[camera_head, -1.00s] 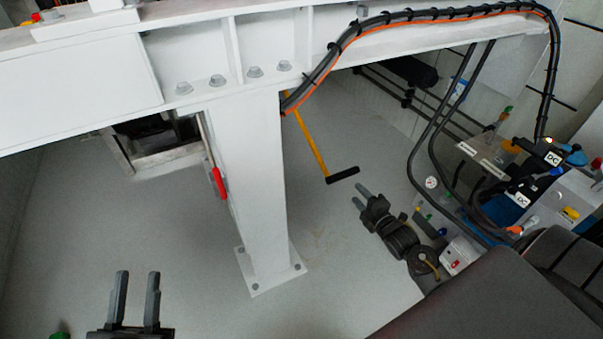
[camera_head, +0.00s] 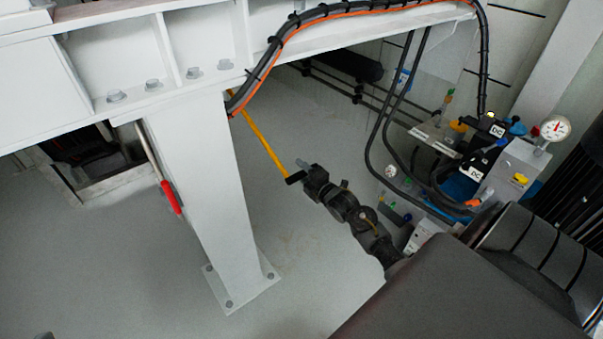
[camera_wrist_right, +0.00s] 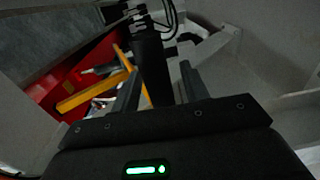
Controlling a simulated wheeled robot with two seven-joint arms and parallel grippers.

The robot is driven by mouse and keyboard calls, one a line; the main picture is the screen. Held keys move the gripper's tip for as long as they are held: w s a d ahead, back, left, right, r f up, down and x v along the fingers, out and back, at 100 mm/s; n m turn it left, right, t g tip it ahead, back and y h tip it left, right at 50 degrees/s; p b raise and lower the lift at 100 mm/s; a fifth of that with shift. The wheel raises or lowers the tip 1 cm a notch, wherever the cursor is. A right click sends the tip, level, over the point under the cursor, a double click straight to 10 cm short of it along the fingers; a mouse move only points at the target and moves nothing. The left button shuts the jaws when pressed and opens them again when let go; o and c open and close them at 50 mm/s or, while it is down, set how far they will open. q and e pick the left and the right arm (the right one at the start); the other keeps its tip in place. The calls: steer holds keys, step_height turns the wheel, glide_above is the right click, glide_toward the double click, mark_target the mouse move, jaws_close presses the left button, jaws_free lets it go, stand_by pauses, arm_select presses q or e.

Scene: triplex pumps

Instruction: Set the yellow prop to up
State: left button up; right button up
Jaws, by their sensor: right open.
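The yellow prop (camera_head: 263,142) is a thin yellow rod with a black cross grip at its lower end. It slopes down to the right from under the white beam. My right gripper (camera_head: 298,172) is at the grip and hides part of it. In the right wrist view the open jaws (camera_wrist_right: 158,80) have the black grip (camera_wrist_right: 152,68) between them, with gaps at the sides; contact cannot be told. My left gripper is out of view.
A white post (camera_head: 200,200) and beam stand left of the prop. A lever with a red handle (camera_head: 170,196) hangs on the post. Black hoses (camera_head: 380,120) and a valve panel (camera_head: 490,150) are at the right. The floor around the post is clear.

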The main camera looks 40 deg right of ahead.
steer(key=shift+w, duration=0.35)
steer(key=shift+c, duration=0.5)
jaws_close()
